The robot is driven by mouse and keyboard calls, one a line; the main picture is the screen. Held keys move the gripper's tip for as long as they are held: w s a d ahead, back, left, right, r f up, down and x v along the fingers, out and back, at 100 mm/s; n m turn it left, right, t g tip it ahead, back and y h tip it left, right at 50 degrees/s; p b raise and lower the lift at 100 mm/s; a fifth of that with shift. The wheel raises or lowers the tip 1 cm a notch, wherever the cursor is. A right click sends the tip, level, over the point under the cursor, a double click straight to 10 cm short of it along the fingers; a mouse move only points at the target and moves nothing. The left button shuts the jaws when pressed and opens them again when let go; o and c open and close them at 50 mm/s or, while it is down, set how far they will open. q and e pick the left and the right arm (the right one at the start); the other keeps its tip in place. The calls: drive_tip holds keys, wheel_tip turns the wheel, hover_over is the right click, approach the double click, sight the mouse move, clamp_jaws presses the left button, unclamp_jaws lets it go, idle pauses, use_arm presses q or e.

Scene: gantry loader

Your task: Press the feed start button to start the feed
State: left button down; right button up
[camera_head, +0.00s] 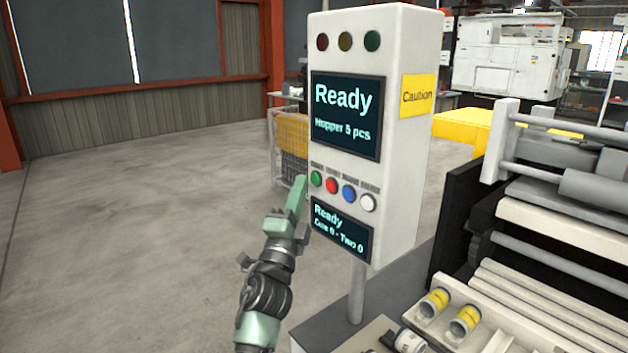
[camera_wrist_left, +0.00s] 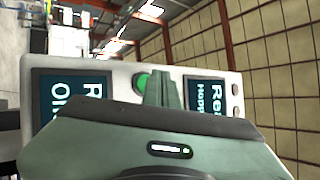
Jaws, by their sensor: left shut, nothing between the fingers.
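The white control box (camera_head: 405,150) stands on a post, with a row of green, red, blue and white buttons between two screens. The green button (camera_head: 316,179) is leftmost under a small label too blurred to read. The upper screen (camera_head: 345,115) reads "Ready, Hopper 5 pcs"; the lower one (camera_head: 341,230) reads "Ready". My left gripper (camera_head: 301,183) is shut and empty, its tip just left of the green button. In the left wrist view the green button (camera_wrist_left: 141,82) shows just beside the fingertips (camera_wrist_left: 161,75); I cannot tell whether they touch. My right gripper is out of view.
Three dark lamps (camera_head: 345,41) sit at the top of the box, and a yellow Caution label (camera_head: 419,95) is on its side. A machine with rollers (camera_head: 560,230) and yellow-banded cylinders (camera_head: 466,319) stands right. The floor at left is clear.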

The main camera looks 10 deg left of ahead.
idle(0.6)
use_arm(q)
drive_tip(key=shift+w+d+b, duration=0.3)
drive_tip(key=shift+w+b, duration=0.05)
drive_tip(key=shift+w+d+b, duration=0.2)
drive_tip(key=shift+w+b, duration=0.1)
drive_tip(key=shift+b, duration=0.05)
idle(0.5)
drive_tip(key=shift+s+a, duration=0.1)
drive_tip(key=shift+s, duration=0.05)
drive_tip(key=shift+s+a+p, duration=0.35)
drive_tip(key=shift+s+p, duration=0.15)
idle(0.4)
drive_tip(key=s+a+p, duration=0.1)
drive_tip(key=s, duration=0.1)
drive_tip(key=s+a+p, duration=0.1)
drive_tip(key=s+a, duration=0.1)
idle(0.3)
